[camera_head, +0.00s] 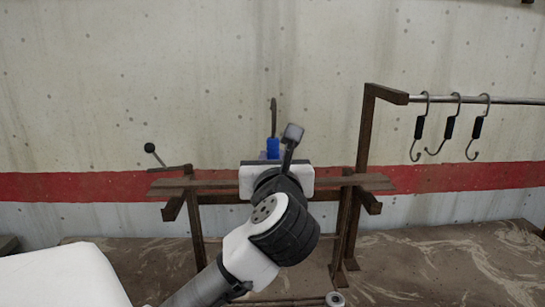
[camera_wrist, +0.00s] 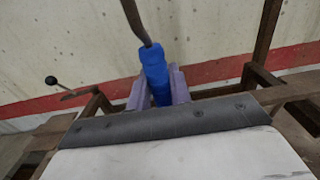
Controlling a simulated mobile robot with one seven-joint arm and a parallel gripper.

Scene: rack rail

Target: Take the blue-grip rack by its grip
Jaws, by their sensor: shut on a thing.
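The blue-grip rack shows as a thin dark metal rod with a blue grip (camera_head: 273,147) above my gripper in the head view. In the wrist view its blue grip (camera_wrist: 154,68) stands between the purple-grey fingers of my gripper (camera_wrist: 159,88). The fingers are closed on the grip from both sides. The rod rises from the grip and leaves the top of the wrist view. My gripper's white and black body hides the lower part of the rack in the head view.
A rail (camera_head: 480,99) at the right carries several dark hooks with black grips. A brown wooden stand (camera_head: 365,140) supports it. A wooden crossbar (camera_head: 365,181) runs behind my gripper. A ball-ended lever (camera_head: 150,148) stands at the left.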

